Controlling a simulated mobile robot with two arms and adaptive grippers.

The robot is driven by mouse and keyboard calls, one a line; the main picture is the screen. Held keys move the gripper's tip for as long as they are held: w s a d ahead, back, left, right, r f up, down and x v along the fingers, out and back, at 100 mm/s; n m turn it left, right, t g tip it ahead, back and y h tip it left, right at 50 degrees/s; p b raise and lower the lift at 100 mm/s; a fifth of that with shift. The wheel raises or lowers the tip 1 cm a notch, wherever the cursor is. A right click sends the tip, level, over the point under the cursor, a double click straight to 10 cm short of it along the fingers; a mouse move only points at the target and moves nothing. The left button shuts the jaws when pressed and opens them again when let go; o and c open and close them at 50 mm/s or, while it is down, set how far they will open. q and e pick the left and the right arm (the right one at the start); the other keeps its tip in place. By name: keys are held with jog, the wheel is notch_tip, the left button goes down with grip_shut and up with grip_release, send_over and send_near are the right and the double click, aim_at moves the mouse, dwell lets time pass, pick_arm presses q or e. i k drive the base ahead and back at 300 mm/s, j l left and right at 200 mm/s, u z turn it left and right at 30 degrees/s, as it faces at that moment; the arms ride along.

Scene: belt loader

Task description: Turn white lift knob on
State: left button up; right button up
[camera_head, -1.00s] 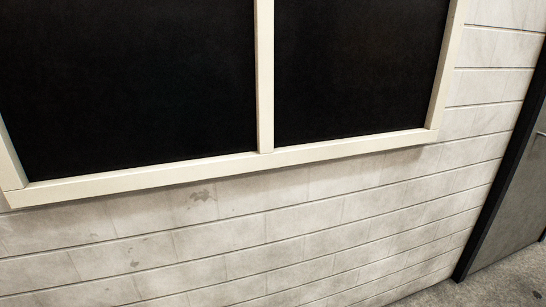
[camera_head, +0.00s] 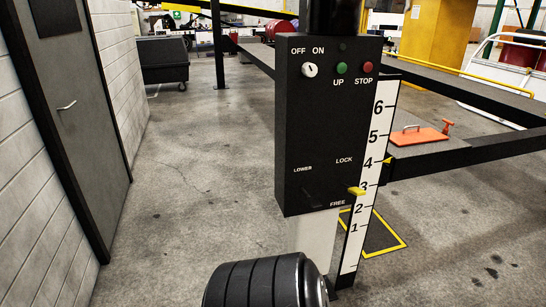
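The white lift knob (camera_head: 309,71) is a small round dial near the top left of the black control box (camera_head: 308,130). It sits below the OFF and ON labels, and its setting is too small to read. To its right are a green UP button (camera_head: 341,68) and a red STOP button (camera_head: 365,68). Neither of my grippers is in view, and nothing touches the knob.
A dark ribbed cylinder (camera_head: 255,283) is in front, low in view. A grey door (camera_head: 85,115) is at left. Open floor (camera_head: 190,190) lies between. A black rail (camera_head: 470,155) extends right.

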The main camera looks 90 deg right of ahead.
aim_at(309, 69)
jog(key=z, duration=3.1)
